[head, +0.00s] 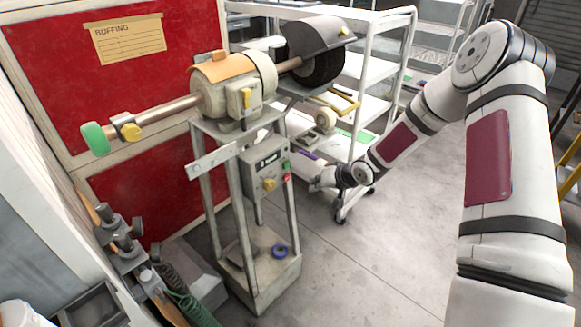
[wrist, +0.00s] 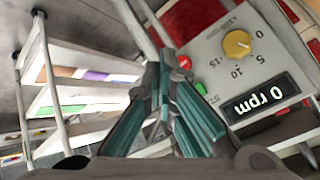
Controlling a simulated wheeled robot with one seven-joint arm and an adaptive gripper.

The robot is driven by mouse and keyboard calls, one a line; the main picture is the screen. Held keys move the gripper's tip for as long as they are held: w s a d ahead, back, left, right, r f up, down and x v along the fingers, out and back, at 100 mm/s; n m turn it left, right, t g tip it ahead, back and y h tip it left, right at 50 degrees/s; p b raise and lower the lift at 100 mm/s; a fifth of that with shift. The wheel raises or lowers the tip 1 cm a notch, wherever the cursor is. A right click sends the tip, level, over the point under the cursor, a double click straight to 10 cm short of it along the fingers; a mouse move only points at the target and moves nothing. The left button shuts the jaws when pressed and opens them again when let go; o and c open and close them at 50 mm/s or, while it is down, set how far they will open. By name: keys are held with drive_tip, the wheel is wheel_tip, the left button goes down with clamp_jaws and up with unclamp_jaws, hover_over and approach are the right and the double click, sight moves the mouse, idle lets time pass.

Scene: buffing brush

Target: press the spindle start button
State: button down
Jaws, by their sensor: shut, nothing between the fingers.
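The grey control box (head: 262,172) is mounted on the front of the buffing machine's stand. The green button (head: 286,165) and red button (head: 287,177) are on its right side. In the wrist view the panel appears upside down, with the red button (wrist: 184,62) and the green button (wrist: 200,87) just right of my fingers. My gripper (head: 313,184) is right of the box in the head view, apart from the buttons there. In the wrist view my gripper (wrist: 168,68) has its teal fingers together and empty. Whether it touches the panel cannot be told.
The yellow knob (wrist: 237,43) and a display reading 0 rpm (wrist: 260,103) are on the panel. The buffing machine (head: 230,90) carries a green tip and a dark wheel. A white shelf cart (head: 365,85) stands behind my gripper. Floor (head: 370,260) at the front is clear.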

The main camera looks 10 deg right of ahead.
sight(286, 165)
drive_tip(key=shift+w, duration=0.15)
drive_tip(key=w+a+b, duration=0.4)
drive_tip(key=w+a, duration=0.1)
drive_tip(key=w, duration=0.2)
idle(0.6)
drive_tip(key=shift+w+a, duration=0.1)
drive_tip(key=shift+a, duration=0.05)
idle(1.2)
drive_tip(key=shift+w+a+b, duration=0.15)
drive_tip(key=shift+w+b, duration=0.05)
drive_tip(key=shift+b, duration=0.1)
drive_tip(key=shift+w+a, duration=0.25)
drive_tip(key=shift+w, duration=0.1)
idle(0.7)
drive_tip(key=shift+s, duration=0.1)
drive_tip(key=shift+s+d+p, duration=0.3)
drive_tip(key=shift+s+d, duration=0.2)
drive_tip(key=shift+s, duration=0.1)
drive_tip(key=shift+s, duration=0.1)
idle(0.3)
